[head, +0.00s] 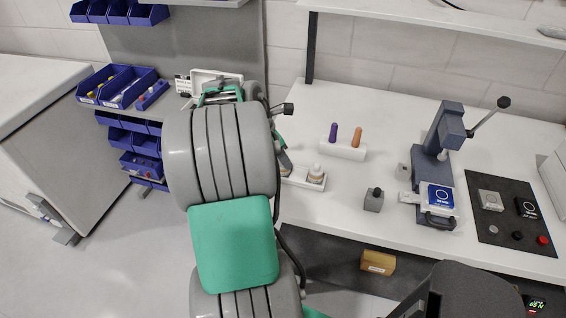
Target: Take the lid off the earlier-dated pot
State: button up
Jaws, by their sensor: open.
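A small pot (316,174) with a pale lid stands upright on a white tray (302,184) on the bench, just right of my arm. Another small object, possibly a second pot (285,162), shows partly at the arm's right edge; the rest of it is hidden. No date can be read on either. My grey and green arm fills the middle of the head view and covers the left end of the tray. My gripper cannot be made out; it seems hidden behind the arm.
A white block (343,151) holds a purple and an orange handle. A small grey block (373,200), a lever press (441,150) and a dark mat (508,222) with small parts are farther right. Blue bins (117,86) stand at left. A brown box (378,262) is below the bench edge.

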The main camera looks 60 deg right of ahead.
jog(key=shift+c, duration=0.2)
grip_shut()
dwell(0.5)
